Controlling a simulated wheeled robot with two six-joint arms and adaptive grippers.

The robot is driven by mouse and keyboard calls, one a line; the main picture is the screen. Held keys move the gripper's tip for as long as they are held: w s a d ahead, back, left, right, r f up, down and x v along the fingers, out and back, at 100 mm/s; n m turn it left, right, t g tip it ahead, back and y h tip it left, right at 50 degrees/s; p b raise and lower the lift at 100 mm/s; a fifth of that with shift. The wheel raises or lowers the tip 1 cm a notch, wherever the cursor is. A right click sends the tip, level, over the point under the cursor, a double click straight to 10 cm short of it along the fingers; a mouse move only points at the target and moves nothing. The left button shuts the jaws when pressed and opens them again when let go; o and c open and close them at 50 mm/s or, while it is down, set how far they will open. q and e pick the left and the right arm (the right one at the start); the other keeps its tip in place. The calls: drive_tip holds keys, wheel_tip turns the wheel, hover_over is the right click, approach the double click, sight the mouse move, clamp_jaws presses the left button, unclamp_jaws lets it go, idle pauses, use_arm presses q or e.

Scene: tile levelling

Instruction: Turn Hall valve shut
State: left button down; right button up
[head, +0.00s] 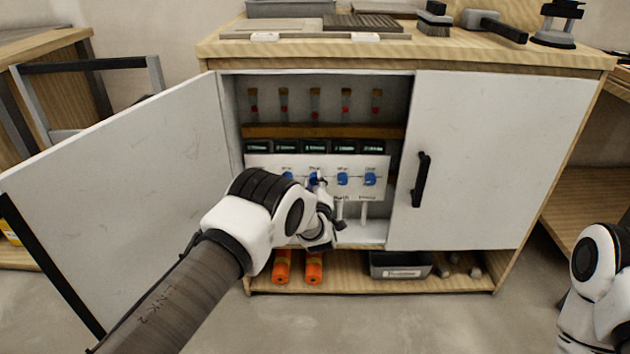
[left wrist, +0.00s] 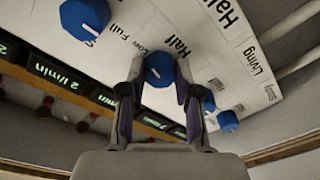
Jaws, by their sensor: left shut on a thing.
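The white valve panel (head: 265,164) stands inside the open cabinet and carries a row of blue knobs. My left gripper (left wrist: 159,74) is shut on this knob, one finger on each side. In the head view, my left gripper (head: 318,185) reaches the panel and partly covers the knob. The knob's pointer direction cannot be told clearly. My right gripper is out of view; only part of my right arm shows at the right edge.
Neighbouring blue knobs (head: 342,179) sit close to the right. The left cabinet door (head: 120,180) is swung open; the right door (head: 490,160) is closed over its half. Orange cylinders (head: 314,270) and a dark bin (head: 400,266) rest on the bottom shelf.

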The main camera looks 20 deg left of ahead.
use_arm(q)
drive_tip(key=n+p, duration=0.1)
drive_tip(key=n, duration=0.4)
drive_tip(key=n+p, duration=0.1)
drive_tip(key=n, duration=0.4)
drive_tip(key=shift+n+g+h+p, duration=0.3)
drive_tip(key=shift+n+g+p, duration=0.05)
drive_tip(key=shift+n+g, duration=0.05)
drive_tip(key=n+p, duration=0.1)
drive_tip(key=n, duration=0.4)
drive_tip(key=shift+h, duration=0.3)
drive_tip(key=shift+n+p, duration=0.55)
drive_tip(key=shift+n, duration=1.55)
drive_tip(key=c, duration=0.8)
unclamp_jaws()
